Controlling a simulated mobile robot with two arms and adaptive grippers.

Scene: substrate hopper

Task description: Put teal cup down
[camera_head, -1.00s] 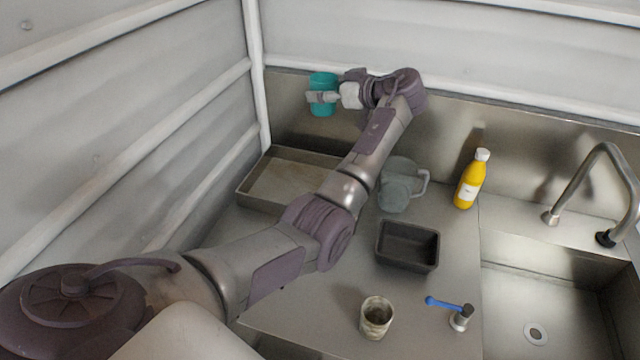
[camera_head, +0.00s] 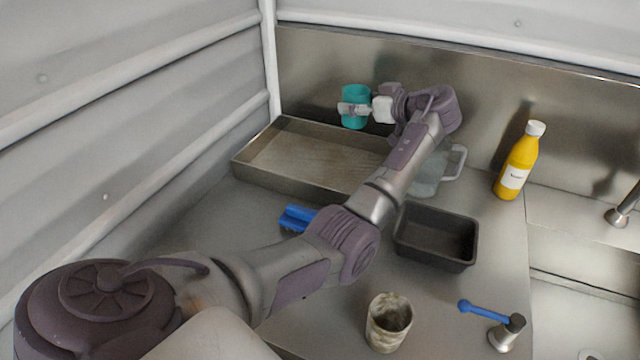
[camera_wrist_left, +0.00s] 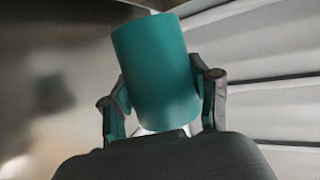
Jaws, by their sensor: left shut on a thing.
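The teal cup (camera_head: 355,93) is held upright, above the back part of the metal tray, near the steel back wall. My left gripper (camera_head: 354,108) is shut on it, with the fingers around its sides. In the left wrist view the cup (camera_wrist_left: 157,72) sits between the two fingers (camera_wrist_left: 160,105) of my left gripper. The underside of the cup seems clear of any surface, but its exact height above the tray I cannot tell. My right gripper is not in view.
A shallow metal tray (camera_head: 255,168) lies below the cup. A grey jug (camera_head: 428,175) is partly hidden by my arm. Nearby are a black bin (camera_head: 436,236), yellow bottle (camera_head: 517,162), mottled cup (camera_head: 388,322), blue-handled tool (camera_head: 492,318) and blue object (camera_head: 297,217). The sink is at right.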

